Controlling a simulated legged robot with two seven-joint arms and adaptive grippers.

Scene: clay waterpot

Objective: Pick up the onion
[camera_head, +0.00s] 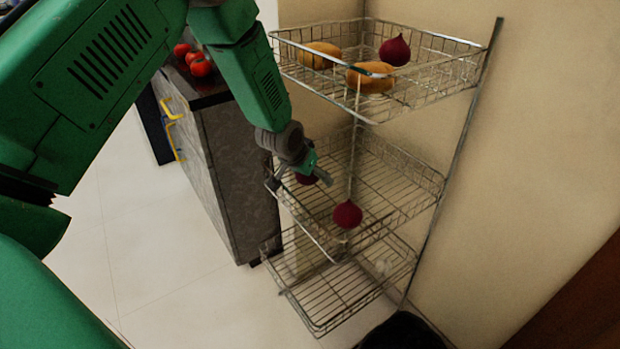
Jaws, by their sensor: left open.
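A dark red onion (347,214) sits in the middle basket (408,208) of a wire rack, near its front. A third onion (395,50) sits in the top basket. My right gripper is not in view.
The top basket (440,75) also holds two yellow-brown potato-like items (371,78). The bottom basket (345,290) looks empty. A grey cabinet (235,165) with tomatoes (200,66) on top stands left of the rack. A dark round object (402,333) is at the bottom. Walls stand behind and right.

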